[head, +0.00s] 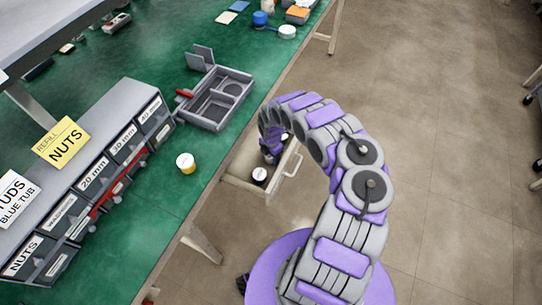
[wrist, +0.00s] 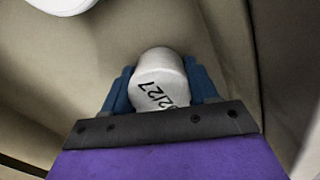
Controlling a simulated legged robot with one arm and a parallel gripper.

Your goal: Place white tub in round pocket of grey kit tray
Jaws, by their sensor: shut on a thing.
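A white tub (wrist: 160,75) with black printed characters on it is between the two blue fingers of my gripper (wrist: 162,88) in the wrist view. The gripper is shut on it. In the head view my gripper (head: 270,156) is low inside an open drawer (head: 236,178) below the bench edge, and the held tub cannot be made out clearly there. The grey kit tray (head: 206,122) lies on the green bench top, with a round pocket (head: 233,89) at its right and other recesses beside it. The round pocket looks empty.
A dark tub with a white lid (head: 260,174) stands in the drawer near my gripper; a white round top (wrist: 62,4) shows in the wrist view. Labelled bins (head: 95,170) are left. Blue and white items (head: 262,18) lie far back.

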